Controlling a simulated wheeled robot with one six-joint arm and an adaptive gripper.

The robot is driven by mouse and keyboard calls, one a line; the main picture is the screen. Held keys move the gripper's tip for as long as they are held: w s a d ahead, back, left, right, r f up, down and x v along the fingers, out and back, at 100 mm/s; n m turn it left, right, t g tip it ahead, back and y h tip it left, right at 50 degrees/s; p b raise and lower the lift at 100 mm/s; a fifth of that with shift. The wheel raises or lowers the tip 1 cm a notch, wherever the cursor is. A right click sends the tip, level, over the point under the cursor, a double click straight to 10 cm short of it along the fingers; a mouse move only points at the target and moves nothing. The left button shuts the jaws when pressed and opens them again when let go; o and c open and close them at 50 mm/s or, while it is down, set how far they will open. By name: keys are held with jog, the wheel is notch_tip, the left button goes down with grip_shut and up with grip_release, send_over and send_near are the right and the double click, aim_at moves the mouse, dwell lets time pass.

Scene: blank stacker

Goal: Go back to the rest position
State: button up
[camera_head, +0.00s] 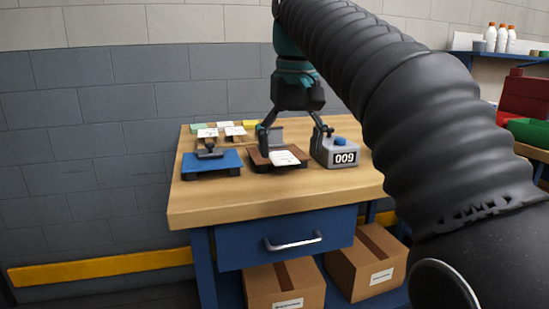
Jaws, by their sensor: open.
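My gripper (291,133) hangs fingers-down over the wooden workbench (230,204). Its two dark fingers are spread wide apart. Behind and between them is a brown tray (260,161) with a grey upright piece (270,137) and a white card (285,158). The right fingertip is close to a grey counter box (336,151) marked 009 with a blue button on top; I cannot tell whether they touch. Nothing shows held between the fingers.
A blue platform (212,165) with a dark stamp-like tool (210,150) stands at the left. Labelled blocks (235,130) lie at the back. Cardboard boxes (284,283) sit below the drawer (285,238). A shelf with white bottles (501,40) and red bins (523,97) are at right.

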jog(key=s+d+f+m+t, duration=0.1)
jog(key=s+d+f, duration=0.3)
jog(key=f, duration=0.5)
jog(key=s+d+f+m+t, duration=0.1)
jog(key=s+d+f, duration=0.3)
jog(key=s+f, duration=0.5)
jog(key=s+d+f+m+t, duration=0.1)
jog(key=s+d+f+t, duration=0.1)
jog(key=s+d+f, duration=0.3)
notch_tip(320, 180, down, 4)
jog(key=shift+s+f, duration=0.1)
jog(key=shift+s, duration=0.6)
